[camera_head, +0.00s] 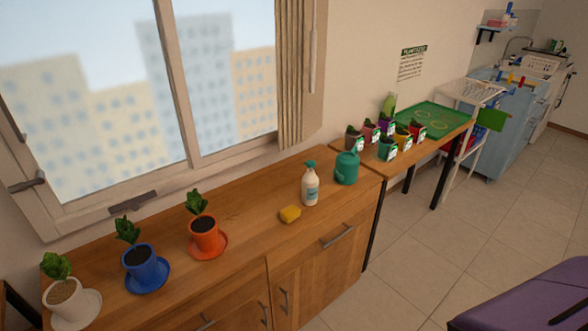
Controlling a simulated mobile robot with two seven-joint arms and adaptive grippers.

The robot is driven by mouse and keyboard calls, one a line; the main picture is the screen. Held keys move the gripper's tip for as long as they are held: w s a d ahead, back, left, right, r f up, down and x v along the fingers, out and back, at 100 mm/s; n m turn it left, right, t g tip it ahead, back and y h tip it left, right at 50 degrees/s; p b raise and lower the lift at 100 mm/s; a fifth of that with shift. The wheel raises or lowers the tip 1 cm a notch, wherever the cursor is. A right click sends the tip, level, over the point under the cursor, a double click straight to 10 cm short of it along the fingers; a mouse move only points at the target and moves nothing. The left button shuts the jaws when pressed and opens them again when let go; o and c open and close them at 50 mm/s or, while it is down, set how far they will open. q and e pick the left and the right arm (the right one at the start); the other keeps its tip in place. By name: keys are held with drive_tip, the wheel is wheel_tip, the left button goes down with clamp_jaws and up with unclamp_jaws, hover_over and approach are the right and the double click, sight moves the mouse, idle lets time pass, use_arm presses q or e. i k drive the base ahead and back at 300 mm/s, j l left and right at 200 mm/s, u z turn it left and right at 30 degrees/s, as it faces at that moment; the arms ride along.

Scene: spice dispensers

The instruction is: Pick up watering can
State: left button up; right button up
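A teal watering can (346,169) stands upright near the right end of a wooden cabinet (250,220) under the window. A white spray bottle with a teal top (310,186) stands just left of it. A yellow sponge (290,214) lies on the cabinet in front of the bottle. Neither of my grippers shows in the head view, and nothing is seen touching the can.
Potted plants in orange (206,236), blue (140,264) and white (66,295) pots line the cabinet's left. A table with several small pots and a green tray (440,114) adjoins on the right. A purple surface (530,300) is at lower right. Tiled floor (410,255) between is clear.

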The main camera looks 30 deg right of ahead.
sight(345, 171)
drive_tip(key=i+l, duration=0.1)
drive_tip(key=l, duration=0.3)
drive_tip(key=i+l, duration=0.15)
drive_tip(key=l, duration=0.25)
drive_tip(key=i+l, duration=0.1)
drive_tip(key=l, duration=0.3)
drive_tip(key=i+l, duration=0.15)
drive_tip(key=l, duration=0.25)
drive_tip(key=i+l+z, duration=0.1)
drive_tip(key=l, duration=0.3)
